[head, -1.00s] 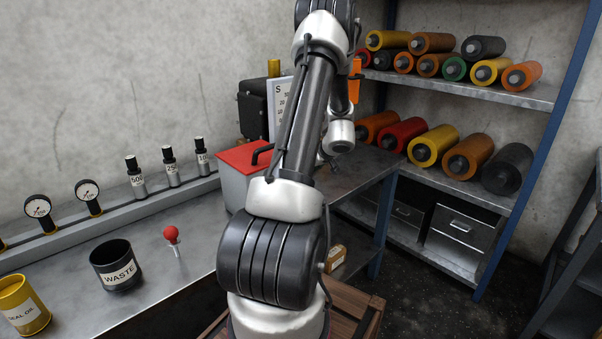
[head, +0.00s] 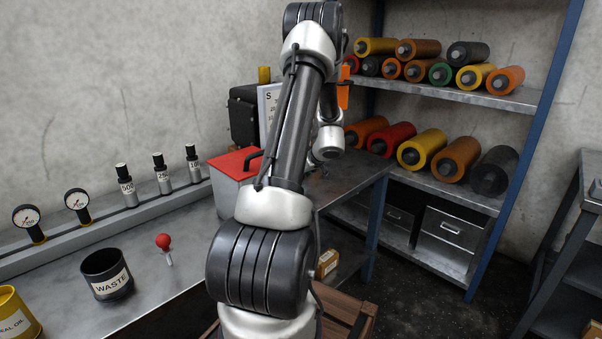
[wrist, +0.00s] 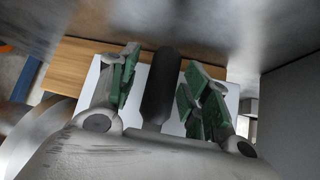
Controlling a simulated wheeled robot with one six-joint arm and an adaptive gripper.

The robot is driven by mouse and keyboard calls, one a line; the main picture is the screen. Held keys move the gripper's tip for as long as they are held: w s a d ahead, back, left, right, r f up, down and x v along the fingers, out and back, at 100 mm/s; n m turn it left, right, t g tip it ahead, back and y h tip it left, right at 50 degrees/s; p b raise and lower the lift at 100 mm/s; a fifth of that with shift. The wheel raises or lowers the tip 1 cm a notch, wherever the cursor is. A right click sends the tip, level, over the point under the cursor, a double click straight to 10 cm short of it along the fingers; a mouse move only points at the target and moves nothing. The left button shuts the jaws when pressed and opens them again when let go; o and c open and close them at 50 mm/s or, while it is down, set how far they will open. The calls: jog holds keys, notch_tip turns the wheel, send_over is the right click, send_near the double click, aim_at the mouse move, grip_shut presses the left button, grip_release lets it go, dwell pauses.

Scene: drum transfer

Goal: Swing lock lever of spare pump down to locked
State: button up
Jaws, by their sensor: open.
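In the wrist view my gripper (wrist: 158,92) is open, with green-padded fingers on either side of a dark rounded bar (wrist: 161,85) on a thinner stem. The bar looks like a lever grip, and a gap shows on both sides of it. A white panel and a wooden board lie behind it. A dark machine housing (head: 243,115), perhaps the spare pump, stands at the back of the bench beside a white sign marked S. Its lever cannot be made out there.
A red-lidded box (head: 236,165) with a black handle stands near my arm. A WASTE bin (head: 107,275), a red-knobbed lever (head: 164,247) and gauges are on the left bench. A blue-framed shelf (head: 462,93) of coloured drums stands at right. Open floor lies in front of it.

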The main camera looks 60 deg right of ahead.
jog(key=v, duration=1.2)
jog(key=shift+s, duration=0.1)
